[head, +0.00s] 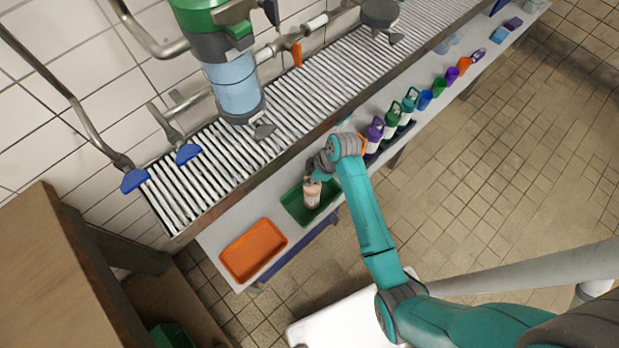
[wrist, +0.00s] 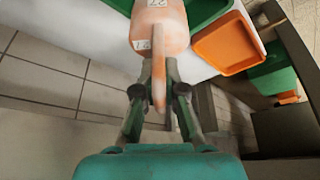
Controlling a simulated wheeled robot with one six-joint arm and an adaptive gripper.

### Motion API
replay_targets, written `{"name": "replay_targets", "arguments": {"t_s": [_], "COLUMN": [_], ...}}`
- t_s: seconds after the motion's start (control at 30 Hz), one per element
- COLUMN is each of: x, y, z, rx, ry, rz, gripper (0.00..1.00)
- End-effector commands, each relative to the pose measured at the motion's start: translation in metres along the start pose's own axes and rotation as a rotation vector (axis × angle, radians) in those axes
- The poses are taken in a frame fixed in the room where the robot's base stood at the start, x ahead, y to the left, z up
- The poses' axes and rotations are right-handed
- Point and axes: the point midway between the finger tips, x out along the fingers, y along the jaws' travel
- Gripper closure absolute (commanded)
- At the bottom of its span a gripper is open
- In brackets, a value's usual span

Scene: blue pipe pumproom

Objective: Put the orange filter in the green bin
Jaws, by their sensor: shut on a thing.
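The orange filter (head: 312,196) is a pale orange bottle-like piece with white labels. It also shows in the wrist view (wrist: 158,38), with its handle pointing towards my palm. My gripper (head: 314,177) is shut on the filter's handle, and the fingers show on either side of it in the wrist view (wrist: 159,90). The green bin (head: 292,206) stands on the low white shelf. In the head view the filter overlaps the bin's inside; I cannot tell whether it touches the floor of the bin. Part of the bin shows in the wrist view (wrist: 203,12).
An orange bin (head: 253,250) sits to the left of the green bin. Purple (head: 374,133) and green (head: 391,122) bottles and several small coloured cups stand to the right along the shelf. A slatted metal counter (head: 290,100) with pipes runs behind. The tiled floor (head: 480,170) at right is open.

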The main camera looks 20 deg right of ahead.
Motion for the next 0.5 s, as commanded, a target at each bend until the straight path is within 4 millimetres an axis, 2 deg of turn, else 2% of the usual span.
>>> {"name": "replay_targets", "arguments": {"t_s": [0.33, 0.37, 0.43, 0.5], "x": [0.0028, 0.0025, 0.0024, 0.0024], "y": [0.0005, 0.0005, 0.0005, 0.0005], "z": [0.001, 0.0009, 0.0009, 0.0008], "rx": [0.0, 0.0, 0.0, 0.0], "ry": [0.001, 0.0, 0.0, 0.0], "rz": [0.001, 0.001, 0.001, 0.001], "gripper": [1.0, 0.83, 0.66, 0.66]}}
